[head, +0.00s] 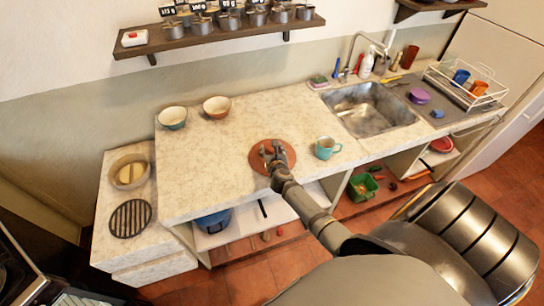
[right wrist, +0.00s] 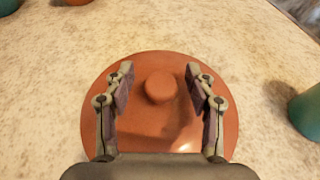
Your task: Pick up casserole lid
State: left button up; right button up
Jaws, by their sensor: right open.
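The casserole lid (head: 287,165) is a round terracotta disc lying flat on the pale stone counter, left of the teal mug. In the right wrist view the lid (right wrist: 160,130) has a round knob (right wrist: 160,87) at its middle. My right gripper (head: 270,152) is over the lid. In the right wrist view my right gripper (right wrist: 160,80) is open, with one finger on each side of the knob and gaps between them and it. I cannot tell how high the fingertips are above the lid. My left gripper is not in view.
A teal mug (head: 326,148) stands just right of the lid. Two bowls, one teal-sided (head: 172,118) and one orange-brown (head: 217,107), stand at the back left. A metal sink (head: 368,108) lies to the right. The counter (head: 190,180) left of the lid is clear.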

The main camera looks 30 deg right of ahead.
jog(key=shift+s+r, duration=0.1)
jog(key=shift+s, duration=0.1)
jog(key=c, duration=0.3)
grip_shut()
